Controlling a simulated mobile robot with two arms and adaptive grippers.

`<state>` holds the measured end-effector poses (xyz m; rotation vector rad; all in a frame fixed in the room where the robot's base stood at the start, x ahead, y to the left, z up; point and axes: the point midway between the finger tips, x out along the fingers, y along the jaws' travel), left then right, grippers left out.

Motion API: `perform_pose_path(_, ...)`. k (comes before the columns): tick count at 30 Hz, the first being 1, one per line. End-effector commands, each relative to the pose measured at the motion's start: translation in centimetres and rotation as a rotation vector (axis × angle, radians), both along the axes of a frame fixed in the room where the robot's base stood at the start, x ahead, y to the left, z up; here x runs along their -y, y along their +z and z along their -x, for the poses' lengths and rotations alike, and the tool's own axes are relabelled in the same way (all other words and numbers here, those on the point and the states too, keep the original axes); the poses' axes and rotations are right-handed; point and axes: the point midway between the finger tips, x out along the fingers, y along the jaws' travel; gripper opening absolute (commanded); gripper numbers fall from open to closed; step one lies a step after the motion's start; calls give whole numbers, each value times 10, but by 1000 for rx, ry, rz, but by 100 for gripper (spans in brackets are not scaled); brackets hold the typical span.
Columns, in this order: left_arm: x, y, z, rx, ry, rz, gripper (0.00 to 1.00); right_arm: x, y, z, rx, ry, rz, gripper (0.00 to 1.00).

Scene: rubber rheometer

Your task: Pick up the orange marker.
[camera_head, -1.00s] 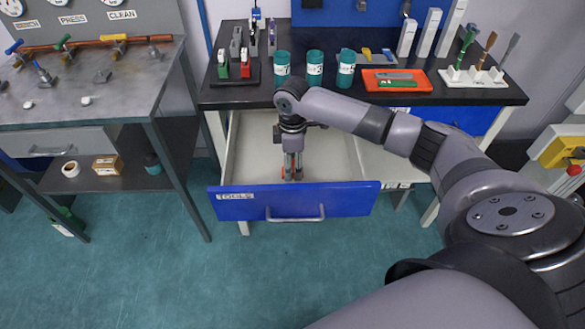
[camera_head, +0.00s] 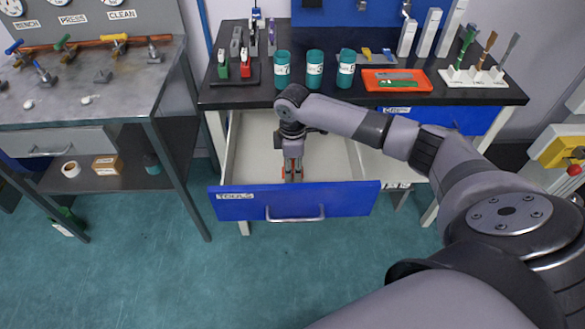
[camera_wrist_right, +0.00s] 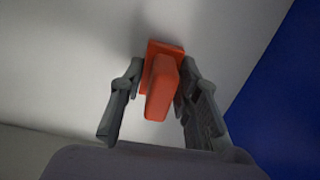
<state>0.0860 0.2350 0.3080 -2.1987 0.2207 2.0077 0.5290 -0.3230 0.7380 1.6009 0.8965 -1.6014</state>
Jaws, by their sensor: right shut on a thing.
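The orange marker (camera_wrist_right: 162,88) is between the two fingers of my right gripper (camera_wrist_right: 160,85) in the right wrist view, with a finger against each side. In the head view my right gripper (camera_head: 292,172) reaches down into the open drawer (camera_head: 345,158), and the orange of the marker shows around its fingertips. My right gripper is shut on the marker. I cannot tell whether the marker still touches the drawer floor. My left gripper is not in view.
The blue drawer front (camera_head: 300,203) stands close in front of the gripper, and the drawer's walls surround it. The black bench top (camera_head: 440,95) above holds several teal cups, an orange tray (camera_head: 397,82) and a white tool rack (camera_head: 474,77). A grey table (camera_head: 90,95) stands at left.

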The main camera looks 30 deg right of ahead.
Motion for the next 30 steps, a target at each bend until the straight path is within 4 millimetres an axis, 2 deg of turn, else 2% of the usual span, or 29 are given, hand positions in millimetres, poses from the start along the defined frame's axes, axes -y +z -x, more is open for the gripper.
perform_pose_path(7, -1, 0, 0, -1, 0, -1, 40, 0, 0, 0, 0, 0, 0, 0)
perform_pose_path(14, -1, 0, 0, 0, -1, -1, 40, 0, 1, 0, 1, 0, 0, 0)
perform_pose_path(19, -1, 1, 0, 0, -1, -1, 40, 0, 10, -1, 1, 0, 0, 0)
perform_pose_path(23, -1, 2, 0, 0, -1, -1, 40, 0, 27, -1, 3, -1, -1, 0)
perform_pose_path(30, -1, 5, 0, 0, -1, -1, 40, 0, 86, -2, 6, 1, -1, 0)
